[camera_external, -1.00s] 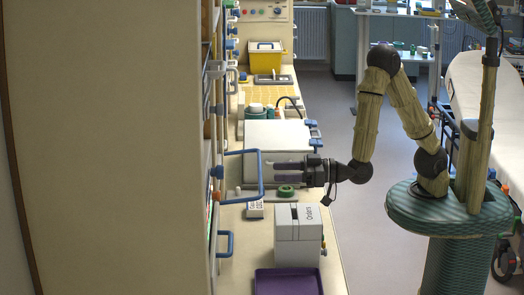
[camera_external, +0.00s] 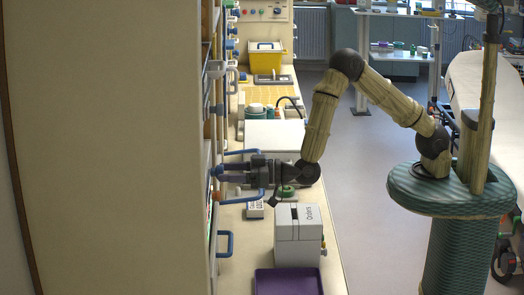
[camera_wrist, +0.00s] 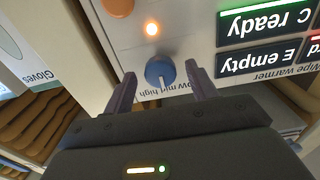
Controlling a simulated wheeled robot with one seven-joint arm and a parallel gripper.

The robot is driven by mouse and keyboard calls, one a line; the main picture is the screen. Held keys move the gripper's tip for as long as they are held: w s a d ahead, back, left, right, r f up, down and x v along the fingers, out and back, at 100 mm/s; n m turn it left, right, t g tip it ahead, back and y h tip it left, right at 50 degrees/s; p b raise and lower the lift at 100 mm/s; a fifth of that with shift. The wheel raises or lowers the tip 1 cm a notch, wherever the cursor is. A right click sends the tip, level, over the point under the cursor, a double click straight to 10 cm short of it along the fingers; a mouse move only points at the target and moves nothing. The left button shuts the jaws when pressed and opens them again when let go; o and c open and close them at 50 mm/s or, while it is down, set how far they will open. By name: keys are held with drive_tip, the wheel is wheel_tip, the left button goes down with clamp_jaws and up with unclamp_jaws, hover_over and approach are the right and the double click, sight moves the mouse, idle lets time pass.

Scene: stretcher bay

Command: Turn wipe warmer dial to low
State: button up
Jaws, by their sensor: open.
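The wipe warmer's blue dial (camera_wrist: 160,72) shows in the wrist view on a pale panel. A light pointer mark on it faces the low/mid/high lettering, partly hidden by my gripper; I cannot tell its exact setting. My gripper (camera_wrist: 161,70) is open, with one dark finger on each side of the dial. There appear to be gaps between fingers and dial, and contact cannot be confirmed. In the external view my gripper (camera_external: 220,173) reaches left to the shelf front, where the dial is not discernible.
An orange light (camera_wrist: 152,28) glows beside the dial, near an orange knob (camera_wrist: 118,7). Dark displays (camera_wrist: 262,60) read "C ready" and "E empty". A blue handle (camera_external: 225,244), grey box (camera_external: 298,248) and purple tray (camera_external: 288,282) are near my arm. The aisle floor is clear.

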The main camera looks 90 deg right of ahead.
drive_tip(key=c, duration=1)
drive_tip(key=shift+f+n+b, duration=0.1)
drive_tip(key=shift+n+b, duration=0.4)
drive_tip(key=shift+b, duration=0.25)
drive_tip(key=n+b, duration=0.5)
drive_tip(key=n, duration=0.2)
drive_tip(key=shift+a, duration=0.1)
drive_tip(key=shift+n, duration=0.3)
